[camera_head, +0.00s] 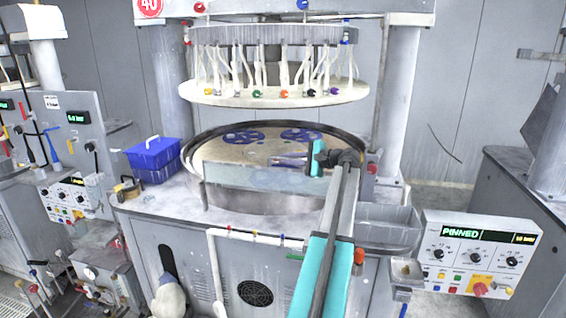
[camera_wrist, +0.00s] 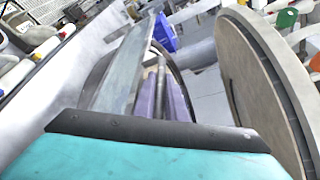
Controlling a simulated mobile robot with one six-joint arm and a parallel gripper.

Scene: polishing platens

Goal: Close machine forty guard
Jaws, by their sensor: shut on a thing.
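Machine forty carries a red round 40 sign (camera_head: 149,6). Its guard (camera_head: 245,177) looks like a clear, curved panel along the front of the round basin, with the platen behind it. The panel also runs up the wrist view as a long pale strip (camera_wrist: 130,62). My gripper (camera_head: 288,160) reaches over the basin from the right and points left at the guard's upper edge. It is shut on what looks like the guard. Its fingers (camera_wrist: 165,98) show close beside the panel in the wrist view; the exact grip is partly hidden.
The upper platen (camera_head: 275,94) with its hoses hangs above the basin. A blue box (camera_head: 153,160) stands on the left of the worktop. A grey tray (camera_head: 390,215) and a control panel reading PINNED (camera_head: 475,252) are on the right.

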